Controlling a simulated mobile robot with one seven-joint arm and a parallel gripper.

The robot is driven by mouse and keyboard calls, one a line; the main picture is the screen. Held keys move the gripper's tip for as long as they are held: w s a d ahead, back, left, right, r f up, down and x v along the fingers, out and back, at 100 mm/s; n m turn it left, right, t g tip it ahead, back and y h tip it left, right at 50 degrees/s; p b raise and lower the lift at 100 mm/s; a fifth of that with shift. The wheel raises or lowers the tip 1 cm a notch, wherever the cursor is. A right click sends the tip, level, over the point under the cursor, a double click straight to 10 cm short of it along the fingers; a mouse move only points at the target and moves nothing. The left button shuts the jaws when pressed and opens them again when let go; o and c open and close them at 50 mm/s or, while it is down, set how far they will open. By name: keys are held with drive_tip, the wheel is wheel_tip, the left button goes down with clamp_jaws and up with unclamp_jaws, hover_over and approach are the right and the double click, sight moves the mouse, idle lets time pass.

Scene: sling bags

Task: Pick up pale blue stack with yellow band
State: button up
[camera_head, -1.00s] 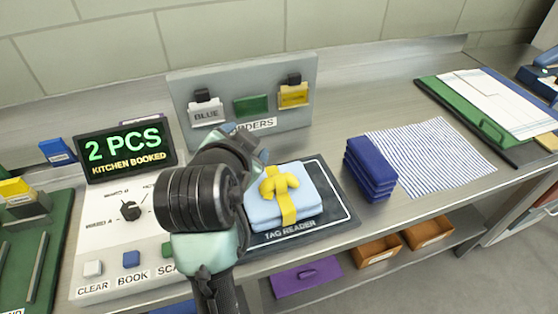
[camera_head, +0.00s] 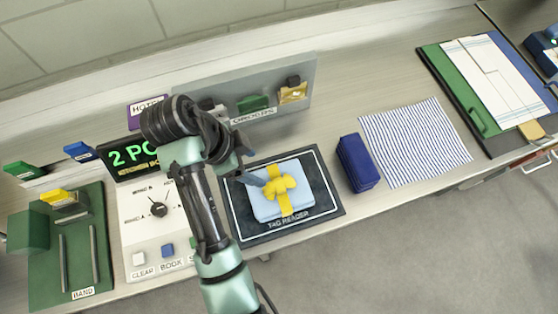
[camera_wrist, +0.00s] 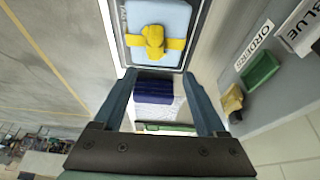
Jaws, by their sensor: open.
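The pale blue stack (camera_head: 264,208) with its yellow band (camera_head: 285,200) and knotted bow lies flat on the dark tag reader mat (camera_head: 325,203). My gripper (camera_head: 253,167) is at the stack's upper left side, with one finger overlapping its edge in the head view; contact cannot be told. In the wrist view, the pale blue stack (camera_wrist: 172,17) is at the top, beyond the fingertips. My gripper (camera_wrist: 160,78) is open there, with its two fingers wide apart and nothing held between them.
A dark blue stack (camera_head: 357,163) stands right of the mat, beside a striped cloth (camera_head: 416,142). A panel with buttons and a dial (camera_head: 150,215) is on the left. An upright orders board (camera_head: 225,95) stands behind. A green board with papers (camera_head: 455,90) is at far right.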

sight(278, 183)
drive_tip(key=b+x, duration=0.6)
drive_tip(key=shift+s+f, duration=0.2)
drive_tip(key=shift+s, duration=0.2)
drive_tip(key=shift+s+d+f+b, duration=0.1)
drive_tip(key=shift+d+f+b, duration=0.2)
drive_tip(key=shift+b, duration=0.45)
drive_tip(key=shift+x, duration=2.7)
drive_tip(key=shift+d+r, duration=0.15)
clamp_jaws()
